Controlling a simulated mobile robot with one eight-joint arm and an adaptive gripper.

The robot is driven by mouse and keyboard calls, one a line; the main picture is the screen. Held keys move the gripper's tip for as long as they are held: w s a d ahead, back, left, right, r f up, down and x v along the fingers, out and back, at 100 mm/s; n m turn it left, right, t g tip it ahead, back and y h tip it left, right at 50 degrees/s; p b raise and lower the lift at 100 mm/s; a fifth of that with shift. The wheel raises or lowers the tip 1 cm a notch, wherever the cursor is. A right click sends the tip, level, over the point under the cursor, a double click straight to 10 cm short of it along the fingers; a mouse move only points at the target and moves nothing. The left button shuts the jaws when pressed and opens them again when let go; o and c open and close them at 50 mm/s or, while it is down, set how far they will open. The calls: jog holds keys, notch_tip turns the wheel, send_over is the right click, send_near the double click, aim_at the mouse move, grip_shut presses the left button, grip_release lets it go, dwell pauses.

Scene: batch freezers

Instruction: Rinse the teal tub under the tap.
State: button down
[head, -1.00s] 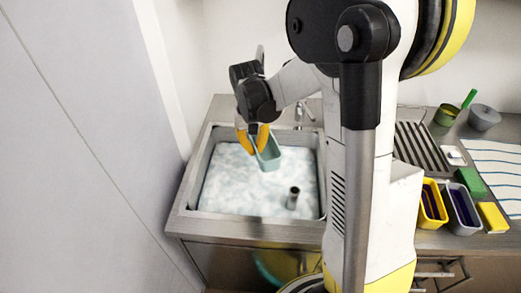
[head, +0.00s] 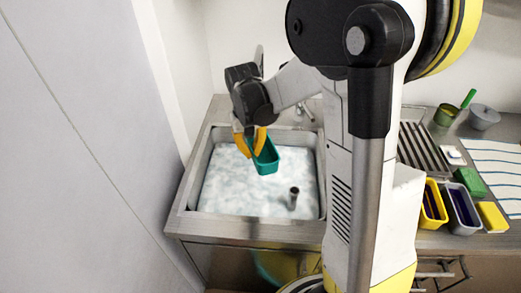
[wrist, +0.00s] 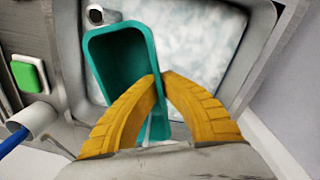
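The teal tub (head: 266,160) is held over the sink (head: 187,190), above white suds. Its colour is a clean, deep teal, and it looks empty in the wrist view (wrist: 122,60). My gripper (head: 250,145) is shut on one wall of the tub. In the wrist view, the yellow fingertips (wrist: 161,80) pinch that wall, one finger inside and one outside. The tap (head: 303,112) stands at the sink's back edge, just behind and right of the tub, partly hidden by my arm. I cannot make out a water stream.
A grey standpipe (head: 294,197) rises from the suds at the sink's front right. Right of my arm are a draining grid (head: 421,150), a yellow tub (head: 433,204), a grey tub (head: 462,209), sponges (head: 492,217) and a striped cloth (head: 500,165). A tall panel (head: 85,150) bounds the left.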

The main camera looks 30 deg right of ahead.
aim_at(258, 165)
jog(key=shift+s+a, duration=0.25)
jog(key=shift+s, duration=0.9)
jog(key=shift+s+a, duration=0.3)
jog(key=shift+s, duration=0.9)
jog(key=shift+s+a, duration=0.25)
jog(key=shift+s, duration=0.9)
jog(key=shift+s+r, duration=0.1)
jog(key=shift+r, duration=0.05)
jog(key=s+a+r+p, duration=0.1)
jog(key=s+r+p, duration=0.2)
jog(key=s, duration=0.1)
jog(key=shift+s+r+p, duration=0.35)
jog(key=shift+r+p, duration=0.05)
